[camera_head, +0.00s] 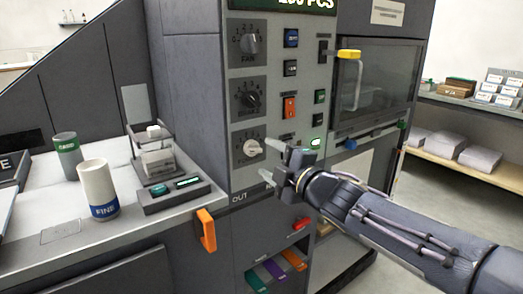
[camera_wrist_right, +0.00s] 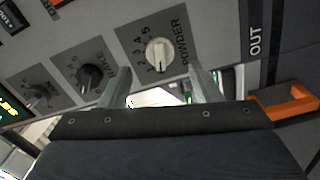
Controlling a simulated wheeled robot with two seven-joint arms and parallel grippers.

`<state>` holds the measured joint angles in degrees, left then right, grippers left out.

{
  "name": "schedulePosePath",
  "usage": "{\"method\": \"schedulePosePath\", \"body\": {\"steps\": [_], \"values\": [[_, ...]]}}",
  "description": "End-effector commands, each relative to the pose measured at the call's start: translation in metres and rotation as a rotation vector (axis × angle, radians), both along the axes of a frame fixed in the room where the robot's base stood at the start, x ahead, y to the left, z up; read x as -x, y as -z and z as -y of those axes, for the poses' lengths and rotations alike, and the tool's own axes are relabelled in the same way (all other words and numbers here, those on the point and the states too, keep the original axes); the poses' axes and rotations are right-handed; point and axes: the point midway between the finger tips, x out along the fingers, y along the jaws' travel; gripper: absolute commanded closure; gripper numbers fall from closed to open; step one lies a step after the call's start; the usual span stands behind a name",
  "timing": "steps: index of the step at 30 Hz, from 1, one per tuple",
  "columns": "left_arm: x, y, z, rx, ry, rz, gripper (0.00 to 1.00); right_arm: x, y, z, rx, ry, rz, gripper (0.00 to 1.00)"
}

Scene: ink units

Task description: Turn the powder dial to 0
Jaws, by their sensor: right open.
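The powder dial (camera_head: 252,147) is a pale round knob on a dark square plate, the lowest of three dials on the grey machine panel. In the right wrist view the pale knob (camera_wrist_right: 158,52) sits beside the word POWDER, with numbers around it; I cannot tell exactly which number it points to. My right gripper (camera_head: 278,165) is just right of and below the dial in the head view, apart from it. In the wrist view its open, empty fingers (camera_wrist_right: 160,86) stand either side of a gap, with the knob beyond them. My left gripper is not in view.
The fan dial (camera_head: 250,44) and another dark dial (camera_head: 248,98) are above. Coloured switches, including an orange one (camera_head: 289,107), stand right of the dials. An orange handle (camera_head: 206,229) juts out at the lower left. A white cup (camera_head: 98,188) stands on the counter.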

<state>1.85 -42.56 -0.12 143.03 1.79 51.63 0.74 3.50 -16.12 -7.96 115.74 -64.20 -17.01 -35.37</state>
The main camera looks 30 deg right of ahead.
Motion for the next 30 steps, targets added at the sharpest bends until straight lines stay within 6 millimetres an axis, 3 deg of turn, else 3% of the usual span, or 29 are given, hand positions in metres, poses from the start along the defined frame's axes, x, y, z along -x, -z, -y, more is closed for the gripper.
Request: {"method": "schedulePosePath", "body": {"steps": [7, 24, 28, 30], "values": [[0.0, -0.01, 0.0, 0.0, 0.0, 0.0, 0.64, 0.026, -0.001, 0.002, 0.0, 0.0, 0.0, 0.43], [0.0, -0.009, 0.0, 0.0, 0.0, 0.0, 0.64, 0.027, 0.001, 0.003, -0.008, 0.004, -0.005, 0.43], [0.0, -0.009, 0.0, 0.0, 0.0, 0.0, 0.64, 0.038, 0.015, 0.009, -0.152, 0.077, -0.067, 0.43], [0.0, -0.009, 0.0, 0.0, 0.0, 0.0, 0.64, 0.052, 0.038, 0.014, -0.335, 0.162, -0.156, 0.43]]}}
